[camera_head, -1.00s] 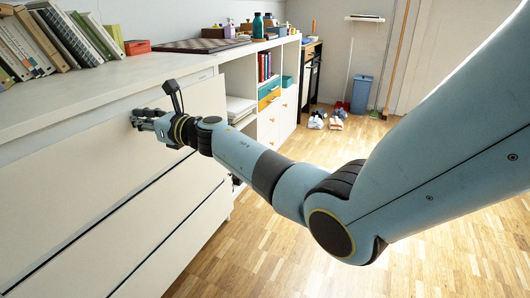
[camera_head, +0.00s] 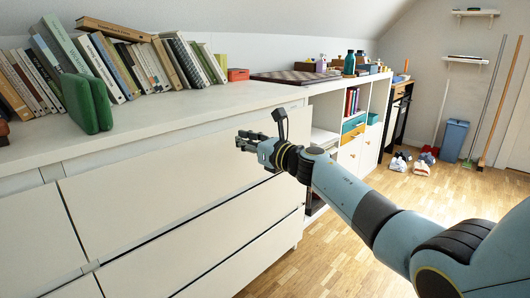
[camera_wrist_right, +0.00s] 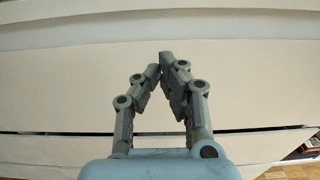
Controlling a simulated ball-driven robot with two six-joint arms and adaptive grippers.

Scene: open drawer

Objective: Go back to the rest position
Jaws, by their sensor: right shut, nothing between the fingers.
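My right gripper (camera_head: 246,141) is in front of the white dresser (camera_head: 160,200), close to its upper drawer front and below the top edge. In the right wrist view its fingertips (camera_wrist_right: 166,58) meet, shut with nothing between them. Behind them the pale drawer front (camera_wrist_right: 60,85) fills most of that view, with a dark gap below it. I cannot tell whether the fingers touch the drawer front. My right arm reaches in from the lower right. My left gripper is not in view.
Several books (camera_head: 130,62), a green object (camera_head: 88,103) and a red box (camera_head: 238,74) stand on the dresser top. A shelf unit (camera_head: 352,118) continues beyond. Shoes (camera_head: 422,165) and a blue bin (camera_head: 453,140) are at the back. Wooden floor (camera_head: 350,262) at the right is open.

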